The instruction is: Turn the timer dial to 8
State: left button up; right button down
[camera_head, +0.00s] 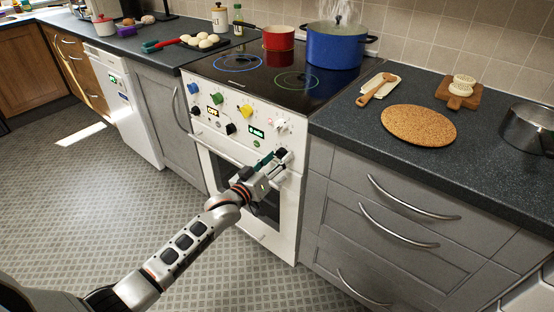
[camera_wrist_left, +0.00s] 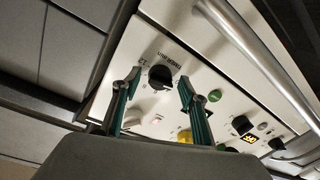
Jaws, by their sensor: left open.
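The timer dial (camera_wrist_left: 160,77) is a black round knob with printed marks around it on the white cooker panel. It shows in the left wrist view between and beyond the tips of my left gripper (camera_wrist_left: 158,90). I cannot tell whether the fingers touch it or which number it points to. In the head view my left gripper (camera_head: 274,163) is at the lower right of the cooker's front panel (camera_head: 222,96), beside the dial, which it partly covers. Its fingers are apart with nothing held. My right gripper is not in view.
Blue, green and yellow knobs and two small displays are on the panel. The oven handle (camera_wrist_left: 255,62) runs close by. A steaming blue pot (camera_head: 335,47) and a red pan (camera_head: 279,38) stand on the hob. A cork mat (camera_head: 418,124) lies on the right worktop.

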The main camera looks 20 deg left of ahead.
pick_arm(q)
jog(key=c, duration=1.1)
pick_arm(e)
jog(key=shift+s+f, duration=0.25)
